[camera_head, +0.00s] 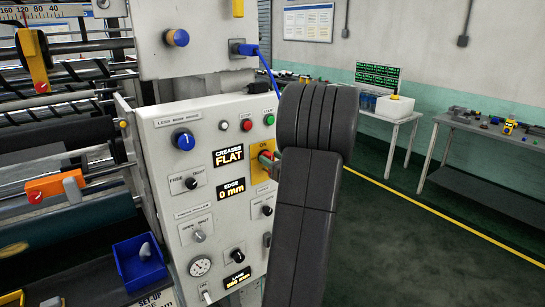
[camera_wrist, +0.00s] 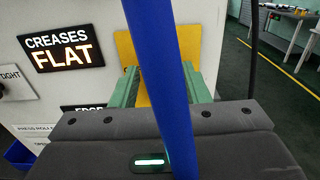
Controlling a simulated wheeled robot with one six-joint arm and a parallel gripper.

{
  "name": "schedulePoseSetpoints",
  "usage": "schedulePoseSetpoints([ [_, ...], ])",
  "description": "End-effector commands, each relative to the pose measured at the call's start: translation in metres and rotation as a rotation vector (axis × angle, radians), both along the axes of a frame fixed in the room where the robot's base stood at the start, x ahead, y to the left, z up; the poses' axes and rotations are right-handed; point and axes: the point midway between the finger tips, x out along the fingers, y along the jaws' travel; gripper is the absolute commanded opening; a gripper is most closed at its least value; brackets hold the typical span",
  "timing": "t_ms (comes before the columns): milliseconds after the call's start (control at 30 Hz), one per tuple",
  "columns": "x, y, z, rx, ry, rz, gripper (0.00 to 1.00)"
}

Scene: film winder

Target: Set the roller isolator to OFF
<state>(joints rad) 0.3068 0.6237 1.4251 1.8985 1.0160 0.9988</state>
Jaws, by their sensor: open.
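The roller isolator is on a yellow plate (camera_head: 259,174) at the right side of the white control panel, and a label above it seems to read ON. Something red shows at the isolator, but my gripper and arm cover most of it. In the wrist view the yellow plate (camera_wrist: 191,45) stands straight ahead. My gripper (camera_wrist: 163,88) is open, with its green fingers on either side in front of the plate. A blue cord (camera_wrist: 160,60) crosses the wrist view and hides the middle of the plate, including any handle. I cannot tell whether the fingers touch it.
The blue cord (camera_head: 266,68) hangs from the upper box down behind my arm. The panel carries several knobs, a CREASES FLAT display (camera_head: 228,155) and an EDGE 0 mm display (camera_head: 231,191). A blue bin (camera_head: 139,262) is at lower left. Floor at right is clear.

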Motion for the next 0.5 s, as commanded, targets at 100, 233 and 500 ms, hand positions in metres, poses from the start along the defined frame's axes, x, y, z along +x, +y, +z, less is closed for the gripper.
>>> schedulePoseSetpoints([
  [100,0.0016,0.0012,-0.0002,0.000,0.000,0.000,0.42],
  [233,0.0014,0.0010,-0.0003,0.000,0.000,0.000,0.42],
  [500,0.0011,0.0008,-0.0003,-0.001,0.001,0.000,0.00],
])
